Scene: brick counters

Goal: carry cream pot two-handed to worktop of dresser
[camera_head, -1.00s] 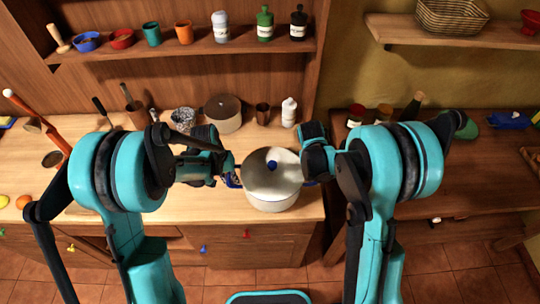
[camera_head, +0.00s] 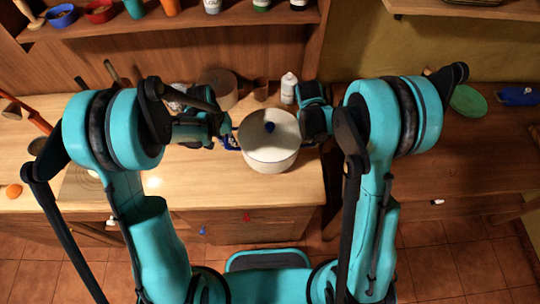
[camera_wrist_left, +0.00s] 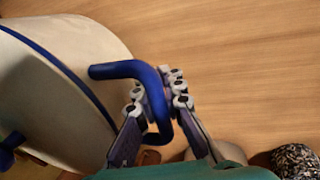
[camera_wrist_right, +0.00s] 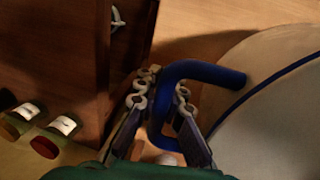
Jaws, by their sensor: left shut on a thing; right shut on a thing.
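The cream pot (camera_head: 268,148) has a cream lid with a blue knob and stands upright over the worktop (camera_head: 190,178) of the wooden dresser, near its right end. I cannot tell whether its base touches the wood. My left gripper (camera_wrist_left: 158,100) is shut on the pot's blue left handle (camera_wrist_left: 128,70). My right gripper (camera_wrist_right: 160,98) is shut on the blue right handle (camera_wrist_right: 208,73). In the head view the gripper tips at the handles are partly hidden by my arms.
A white bottle (camera_head: 288,88), a brown cup (camera_head: 261,91) and a lidded pot (camera_head: 218,88) stand behind the cream pot. Shelves with cups and bottles hang above. A darker counter (camera_head: 450,170) lies to the right, past a gap. The worktop's left front holds an orange fruit (camera_head: 14,191).

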